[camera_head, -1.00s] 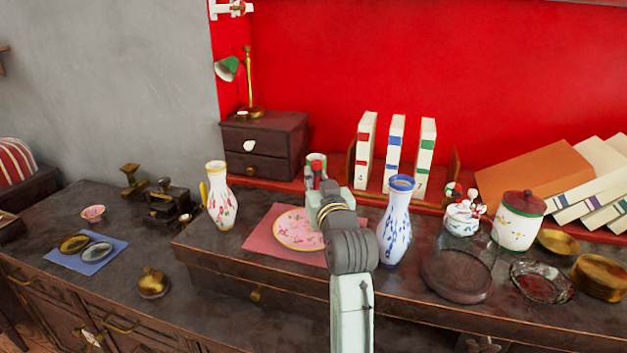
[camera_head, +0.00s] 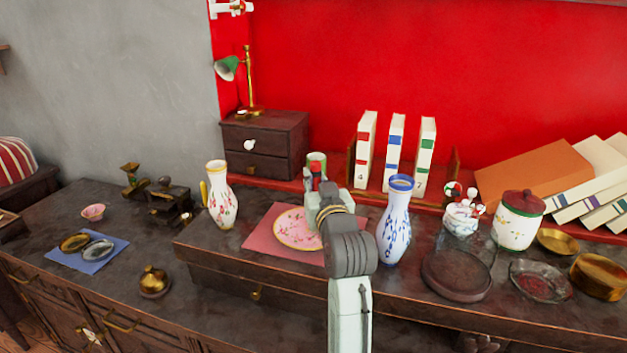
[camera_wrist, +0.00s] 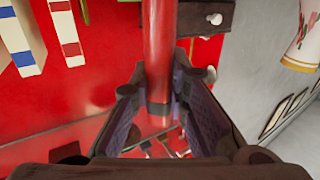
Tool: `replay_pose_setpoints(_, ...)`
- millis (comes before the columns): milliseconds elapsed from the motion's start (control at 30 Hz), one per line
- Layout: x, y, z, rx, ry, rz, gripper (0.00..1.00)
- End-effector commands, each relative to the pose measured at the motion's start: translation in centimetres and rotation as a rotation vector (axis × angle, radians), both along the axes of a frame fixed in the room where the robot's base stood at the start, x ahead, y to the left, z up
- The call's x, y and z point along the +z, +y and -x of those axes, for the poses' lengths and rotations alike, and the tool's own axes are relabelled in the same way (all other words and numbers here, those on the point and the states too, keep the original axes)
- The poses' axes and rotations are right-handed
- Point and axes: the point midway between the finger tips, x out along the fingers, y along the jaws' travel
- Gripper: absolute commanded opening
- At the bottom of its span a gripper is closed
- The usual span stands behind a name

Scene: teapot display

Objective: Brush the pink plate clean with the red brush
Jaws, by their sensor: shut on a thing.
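The pink plate (camera_head: 290,231) has a flowered face and a gold rim. It lies on a pink-red mat (camera_head: 262,243) in the middle of the raised counter. My gripper (camera_wrist: 165,105) is shut on the red brush (camera_wrist: 159,45), whose handle stands between the fingers in the wrist view. In the head view the top of the red brush (camera_head: 316,168) shows just above my gripper (camera_head: 318,187), over the right part of the plate. My wrist hides the plate's right side. The brush's bristles are hidden, so I cannot tell whether they touch the plate.
A flowered white vase (camera_head: 221,200) stands left of the mat. A blue-and-white vase (camera_head: 395,228) stands close right of my arm. Upright books (camera_head: 395,155) and a drawer box (camera_head: 270,143) stand at the back.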

Motion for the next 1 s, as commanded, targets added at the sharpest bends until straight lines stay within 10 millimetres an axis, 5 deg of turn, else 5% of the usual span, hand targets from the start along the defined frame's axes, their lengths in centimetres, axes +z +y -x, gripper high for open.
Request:
replay_pose_setpoints(700, 5.7, 0.0, 0.0, 0.001, 0.000, 0.001, 0.00)
replay_pose_setpoints(1000, 6.0, 0.0, 0.0, 0.001, 0.000, 0.000, 0.00)
